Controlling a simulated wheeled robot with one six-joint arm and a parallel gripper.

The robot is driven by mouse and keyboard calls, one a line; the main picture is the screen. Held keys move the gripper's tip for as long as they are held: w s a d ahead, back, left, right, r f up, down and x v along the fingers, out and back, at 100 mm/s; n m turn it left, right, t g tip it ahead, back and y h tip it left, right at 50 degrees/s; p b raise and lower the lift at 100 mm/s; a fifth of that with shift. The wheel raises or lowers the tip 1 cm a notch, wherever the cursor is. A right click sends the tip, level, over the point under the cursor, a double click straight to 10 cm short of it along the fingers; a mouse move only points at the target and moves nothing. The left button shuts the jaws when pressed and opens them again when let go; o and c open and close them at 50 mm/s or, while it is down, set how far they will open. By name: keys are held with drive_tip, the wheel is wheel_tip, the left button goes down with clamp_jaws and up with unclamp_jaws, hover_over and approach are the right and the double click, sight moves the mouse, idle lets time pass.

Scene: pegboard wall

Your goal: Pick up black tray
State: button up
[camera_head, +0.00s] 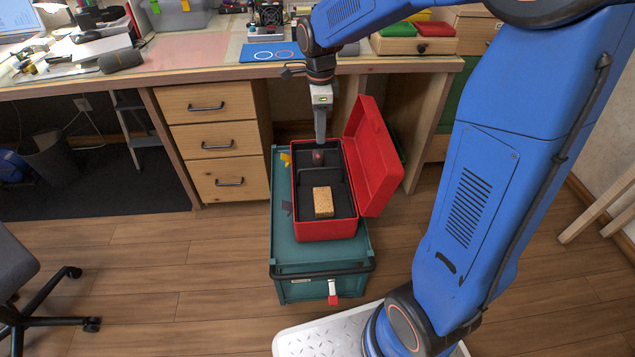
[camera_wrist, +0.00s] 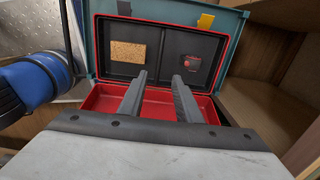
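The black tray (camera_head: 342,200) lies inside an open red toolbox (camera_head: 325,230). It also shows in the wrist view (camera_wrist: 178,45), with a divider across its middle. A tan sponge-like block (camera_head: 323,201) lies in its front part, and a small dark red item (camera_head: 318,156) lies in its back part. My gripper (camera_head: 320,142) points down over the back part of the toolbox. In the wrist view its two fingers (camera_wrist: 159,80) are apart with nothing seen between them, and the tips overlap the tray's lid-side edge. I cannot tell whether they touch it.
The toolbox's red lid (camera_head: 373,155) stands open on the right, close to my gripper. The toolbox rests on a teal case (camera_head: 285,255) on the wooden floor. A workbench (camera_head: 200,75) with drawers (camera_head: 211,143) is behind it. An office chair (camera_head: 25,290) stands at left.

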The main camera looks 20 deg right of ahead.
sight(321, 169)
wheel_tip(321, 169, down, 16)
drive_tip(key=shift+s+d+r, duration=0.1)
drive_tip(key=shift+d, duration=0.05)
idle(0.6)
drive_tip(key=shift+c, duration=0.7)
clamp_jaws()
idle(0.6)
